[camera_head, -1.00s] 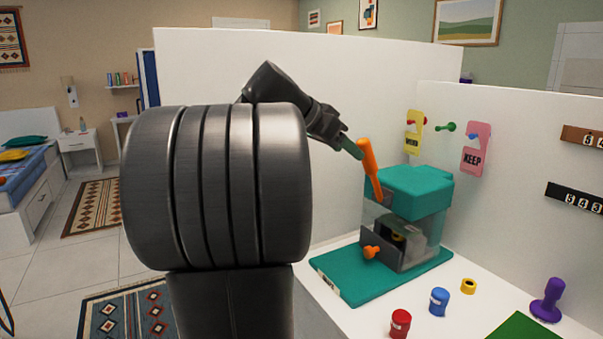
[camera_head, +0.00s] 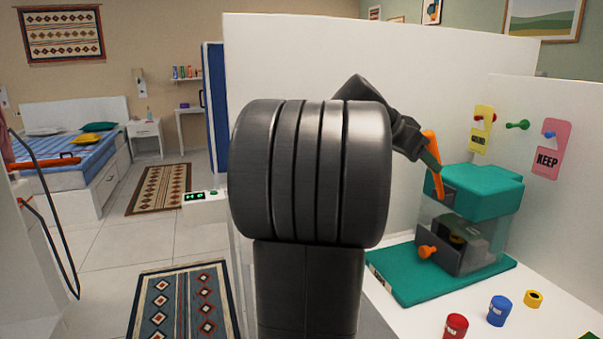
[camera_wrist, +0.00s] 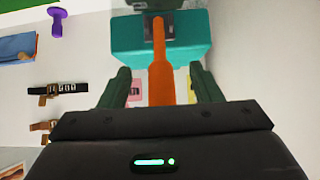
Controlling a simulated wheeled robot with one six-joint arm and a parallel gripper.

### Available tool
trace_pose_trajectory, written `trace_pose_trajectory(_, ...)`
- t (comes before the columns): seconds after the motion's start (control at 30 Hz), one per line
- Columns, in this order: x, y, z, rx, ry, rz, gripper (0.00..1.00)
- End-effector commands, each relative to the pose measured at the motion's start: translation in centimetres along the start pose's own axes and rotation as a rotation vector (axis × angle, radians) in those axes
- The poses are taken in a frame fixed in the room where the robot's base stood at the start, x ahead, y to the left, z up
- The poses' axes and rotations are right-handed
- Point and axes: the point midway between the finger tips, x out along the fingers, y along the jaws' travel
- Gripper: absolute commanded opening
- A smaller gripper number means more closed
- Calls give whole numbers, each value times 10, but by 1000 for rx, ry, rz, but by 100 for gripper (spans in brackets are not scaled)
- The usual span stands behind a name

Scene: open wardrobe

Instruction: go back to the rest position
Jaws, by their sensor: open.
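My gripper shows in the wrist view (camera_wrist: 160,92), its two green fingers spread apart. The orange lever (camera_wrist: 160,70) of the teal machine lies between the fingers in that view, and I cannot tell whether they touch it. In the head view the orange lever (camera_head: 433,160) stands tilted at the left side of the teal-topped machine (camera_head: 485,190). My arm reaches over to the lever from the left, and most of my gripper is hidden behind its dark links. The machine has a clear body and an orange knob (camera_head: 427,252) low on its front.
The machine stands on a teal base (camera_head: 440,290) on a white surface. Red (camera_head: 455,327), blue (camera_head: 499,310) and yellow (camera_head: 533,298) pieces stand in front. White panels close the back and right. Hanging tags (camera_head: 551,157) are on the right wall. Open floor lies left.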

Motion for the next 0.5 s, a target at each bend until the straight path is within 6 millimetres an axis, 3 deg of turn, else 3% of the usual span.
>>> trace_pose_trajectory(0.17,-6,0,-14,1,1,-1,58)
trace_pose_trajectory(0.5,-72,-1,-12,-2,1,-4,58)
